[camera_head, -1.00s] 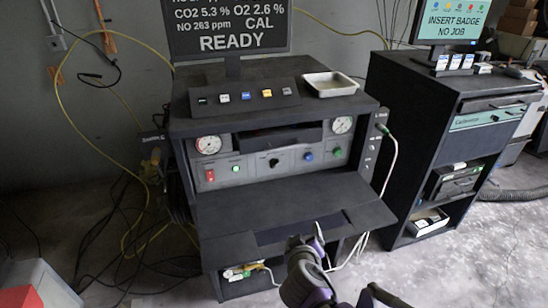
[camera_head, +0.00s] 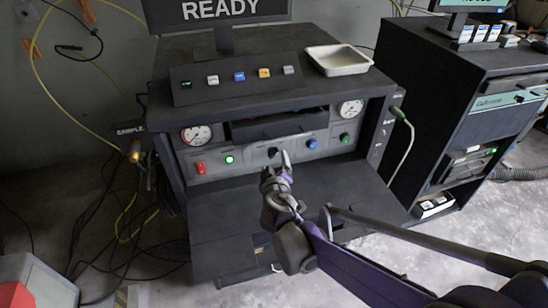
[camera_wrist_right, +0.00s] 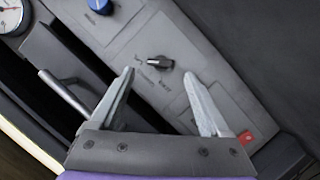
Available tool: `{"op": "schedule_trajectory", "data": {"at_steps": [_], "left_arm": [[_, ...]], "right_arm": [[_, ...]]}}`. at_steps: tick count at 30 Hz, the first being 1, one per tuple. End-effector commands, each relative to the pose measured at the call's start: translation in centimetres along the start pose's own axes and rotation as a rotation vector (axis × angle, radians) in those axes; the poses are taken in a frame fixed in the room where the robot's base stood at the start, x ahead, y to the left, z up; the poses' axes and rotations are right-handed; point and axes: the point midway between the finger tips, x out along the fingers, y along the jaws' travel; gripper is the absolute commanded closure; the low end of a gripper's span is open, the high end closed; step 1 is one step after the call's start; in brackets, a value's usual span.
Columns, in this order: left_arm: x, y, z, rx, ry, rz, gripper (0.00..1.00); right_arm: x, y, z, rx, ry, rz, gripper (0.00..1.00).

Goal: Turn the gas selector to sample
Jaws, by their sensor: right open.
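The gas selector is a small black knob (camera_head: 273,152) in the middle of the grey panel on the analyser cabinet's front. In the right wrist view the knob (camera_wrist_right: 160,62) shows clearly, with small labels around it too blurred to read for certain. My right gripper (camera_head: 284,157) is in front of the panel, close to the knob and partly over it in the head view. In the wrist view its two fingers (camera_wrist_right: 158,76) are spread, with the knob seen between and just beyond their tips. Nothing is held. My left gripper is out of view.
A red switch (camera_head: 200,168) and green lamp (camera_head: 229,160) are left of the knob, and a blue knob (camera_head: 311,144) and green knob (camera_head: 345,139) right. A dark shelf (camera_head: 225,208) juts out below. A white tray (camera_head: 338,60) sits on top.

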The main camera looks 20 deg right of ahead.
Motion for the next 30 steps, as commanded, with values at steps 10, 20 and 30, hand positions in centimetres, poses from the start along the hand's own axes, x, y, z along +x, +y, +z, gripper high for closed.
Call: {"op": "schedule_trajectory", "data": {"at_steps": [10, 20, 30], "left_arm": [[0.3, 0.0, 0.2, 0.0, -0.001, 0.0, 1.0], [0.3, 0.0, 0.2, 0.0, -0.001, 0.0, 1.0], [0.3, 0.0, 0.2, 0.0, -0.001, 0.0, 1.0]], "right_arm": [[4.2, 0.0, 0.1, 0.0, -0.001, 0.001, 0.2], [4.4, 0.0, 0.0, 0.0, -0.001, 0.001, 0.24], [4.4, 0.0, 0.0, 0.0, -0.001, 0.0, 0.85]]}}
